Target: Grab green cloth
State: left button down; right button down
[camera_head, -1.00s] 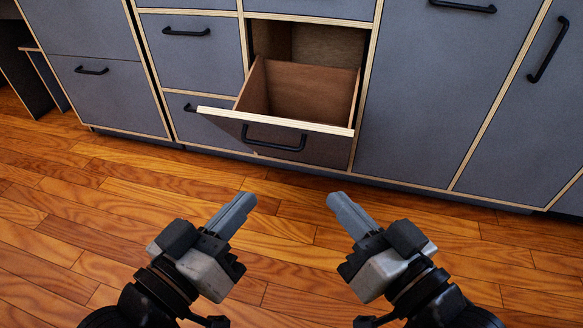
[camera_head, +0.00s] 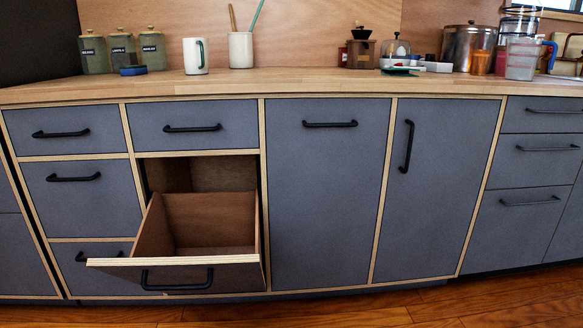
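I cannot make out a green cloth for certain. A small, flat, dark green thing (camera_head: 400,71) lies on the wooden counter right of the middle, below a clear dome; it is too small to tell whether it is cloth. Neither my left nor my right gripper is in view now.
An open drawer (camera_head: 208,230) juts from the grey cabinets; its visible inside looks empty. The counter (camera_head: 300,83) carries green canisters (camera_head: 122,52), a white mug (camera_head: 195,56), a utensil pot (camera_head: 241,50), a metal pot (camera_head: 468,47) and a clear jug (camera_head: 522,58). Its front middle is clear.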

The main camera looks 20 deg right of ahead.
aim_at(391, 72)
jog(key=z, duration=2.55)
jog(key=i, duration=0.65)
jog(key=u, duration=1.55)
